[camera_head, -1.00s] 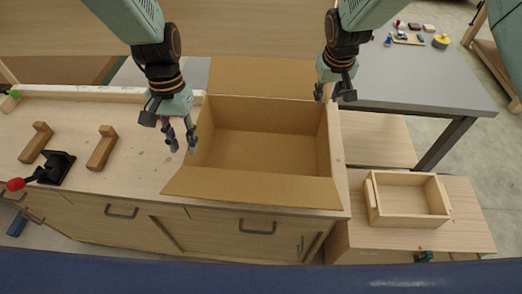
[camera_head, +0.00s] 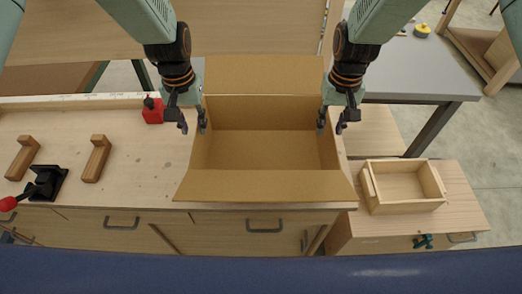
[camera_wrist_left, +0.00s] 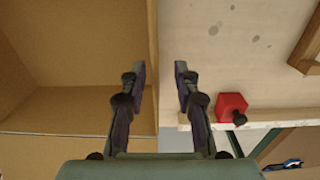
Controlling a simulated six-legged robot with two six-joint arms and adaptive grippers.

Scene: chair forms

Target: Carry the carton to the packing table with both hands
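The open, empty brown carton (camera_head: 265,150) sits on the wooden workbench with its front flap (camera_head: 265,186) and back flap (camera_head: 265,75) folded out. My left gripper (camera_head: 192,122) is open, with its fingers on either side of the carton's left wall. In the left wrist view my left gripper (camera_wrist_left: 159,90) shows a gap on both sides of that wall's edge. My right gripper (camera_head: 332,124) is open at the carton's right wall, one finger inside and one outside. Whether it touches the wall is hard to tell. The grey-topped table (camera_head: 425,75) stands at the back right.
A red block (camera_head: 153,111) lies left of the carton, also seen in the left wrist view (camera_wrist_left: 231,106). Wooden handles (camera_head: 97,158) and a black clamp (camera_head: 47,183) lie further left. A wooden tray (camera_head: 405,184) sits on a lower cabinet at right.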

